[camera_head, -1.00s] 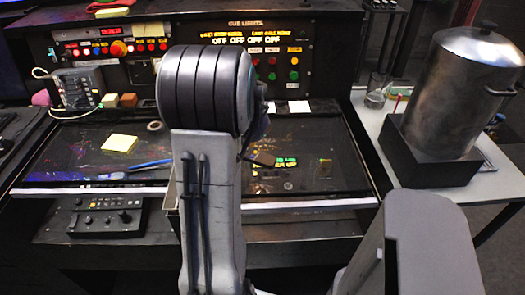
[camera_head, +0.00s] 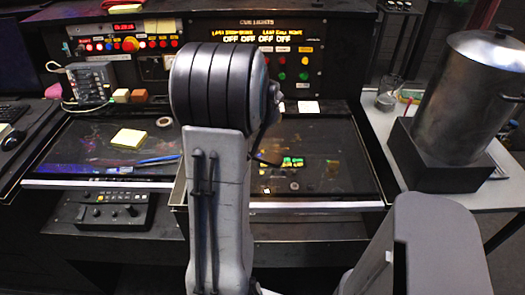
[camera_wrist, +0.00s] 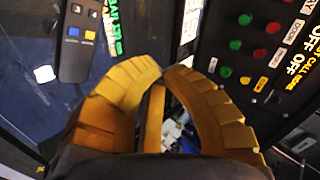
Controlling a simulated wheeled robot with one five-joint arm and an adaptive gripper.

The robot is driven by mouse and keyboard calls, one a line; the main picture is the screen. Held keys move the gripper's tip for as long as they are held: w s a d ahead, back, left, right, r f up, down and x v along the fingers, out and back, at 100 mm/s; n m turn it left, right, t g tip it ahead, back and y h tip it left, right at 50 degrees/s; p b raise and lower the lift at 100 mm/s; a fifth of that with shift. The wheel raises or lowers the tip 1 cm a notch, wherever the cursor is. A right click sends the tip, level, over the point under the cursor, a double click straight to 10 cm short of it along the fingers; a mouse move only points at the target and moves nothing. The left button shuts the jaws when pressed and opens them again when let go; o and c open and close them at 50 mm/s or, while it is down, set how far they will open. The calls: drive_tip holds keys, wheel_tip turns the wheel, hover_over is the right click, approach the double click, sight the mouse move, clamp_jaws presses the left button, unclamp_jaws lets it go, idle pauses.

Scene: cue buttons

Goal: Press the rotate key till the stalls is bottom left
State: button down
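The cue lights panel (camera_head: 262,50) stands at the back of the desk with red and green buttons and a lit display (camera_head: 258,36) reading OFF several times. It also shows at the right of the wrist view (camera_wrist: 262,45). Small green and yellow lit text (camera_head: 283,163) shows on the dark desk surface. In the wrist view a dark keypad (camera_wrist: 80,38) with a blue and a yellow button lies beside green lettering (camera_wrist: 114,28). I cannot make out a rotate key or the word stalls. My gripper (camera_wrist: 164,70) has its yellow fingertips together, apparently empty, and is mostly hidden behind my arm in the head view.
A yellow note pad (camera_head: 128,138), a blue pen (camera_head: 158,160) and a tape roll (camera_head: 164,121) lie on the desk's left. A control box (camera_head: 110,211) sits at the front. A large metal urn (camera_head: 468,95) stands on the right table.

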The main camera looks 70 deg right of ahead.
drive_tip(key=shift+f, duration=0.15)
drive_tip(key=b, duration=0.5)
hover_over(265, 150)
wheel_tip(265, 150, down, 7)
drive_tip(key=shift+f+b, duration=0.75)
drive_tip(key=shift+b, duration=0.2)
drive_tip(key=shift+f+b, duration=0.7)
drive_tip(key=shift+b, duration=0.2)
idle(1.7)
drive_tip(key=shift+r, duration=0.2)
drive_tip(key=shift+r+p, duration=0.35)
drive_tip(key=shift+r, duration=0.2)
drive_tip(key=shift+r, duration=0.1)
drive_tip(key=shift+r+p, duration=1.6)
drive_tip(key=shift+r, duration=0.8)
drive_tip(key=shift+a, duration=0.1)
